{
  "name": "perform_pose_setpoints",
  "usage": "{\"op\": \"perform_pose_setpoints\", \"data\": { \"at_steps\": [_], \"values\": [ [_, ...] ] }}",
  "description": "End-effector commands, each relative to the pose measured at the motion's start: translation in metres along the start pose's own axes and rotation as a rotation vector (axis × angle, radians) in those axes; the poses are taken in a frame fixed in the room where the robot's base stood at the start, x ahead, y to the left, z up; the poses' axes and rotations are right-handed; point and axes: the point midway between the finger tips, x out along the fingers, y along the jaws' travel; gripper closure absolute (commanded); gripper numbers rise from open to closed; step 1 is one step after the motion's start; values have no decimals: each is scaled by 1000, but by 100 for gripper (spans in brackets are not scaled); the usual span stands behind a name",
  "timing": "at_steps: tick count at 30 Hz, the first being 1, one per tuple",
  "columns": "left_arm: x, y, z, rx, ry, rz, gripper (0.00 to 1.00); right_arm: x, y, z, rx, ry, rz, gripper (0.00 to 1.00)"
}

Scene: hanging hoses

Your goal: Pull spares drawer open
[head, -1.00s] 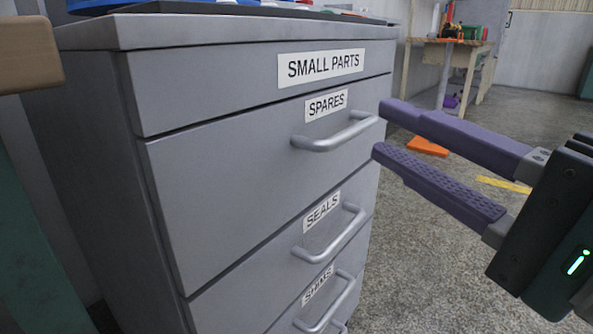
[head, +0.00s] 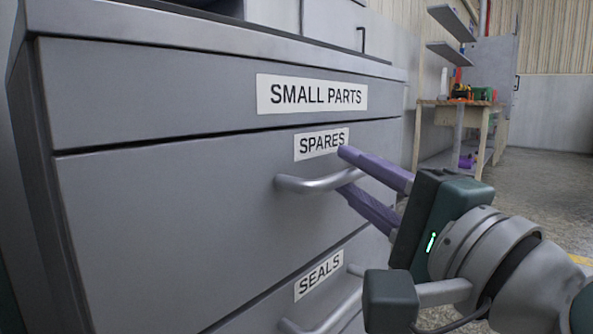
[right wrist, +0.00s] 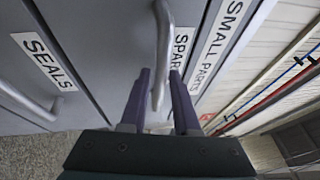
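The spares drawer (head: 180,205) is the grey drawer labelled SPARES, and its front looks flush with the cabinet. Its silver bar handle (head: 310,185) sits below the label and also shows in the right wrist view (right wrist: 162,35). My right gripper (head: 345,172) is at the right part of this handle, with one purple finger above the bar and one below. In the right wrist view the bar lies between the two spread fingers (right wrist: 160,82), with some gap showing. Whether a finger touches the bar is unclear. My left gripper is out of view.
The seals drawer handle (head: 330,315) is just below my right gripper. The SMALL PARTS panel (head: 150,85) and the cabinet's top edge (head: 200,42) are above. A workbench (head: 455,105) stands at the back right. The floor (head: 540,190) right of the cabinet is open.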

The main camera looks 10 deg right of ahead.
Motion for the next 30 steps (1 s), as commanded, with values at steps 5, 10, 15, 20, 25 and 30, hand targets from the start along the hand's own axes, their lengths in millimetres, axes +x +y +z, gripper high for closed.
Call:
{"op": "perform_pose_setpoints", "data": {
  "at_steps": [5,10,15,20,25,30],
  "values": [
    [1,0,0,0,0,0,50,7,0,0,1,0,0,70],
    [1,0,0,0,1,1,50,7,0,0,0,0,1,70],
    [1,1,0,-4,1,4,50,7,0,0,0,0,1,85],
    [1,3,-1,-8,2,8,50,7,0,0,0,0,1,100],
    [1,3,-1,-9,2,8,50,7,0,0,0,0,1,100],
    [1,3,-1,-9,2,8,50,7,0,0,0,-1,2,100]
  ]
}}
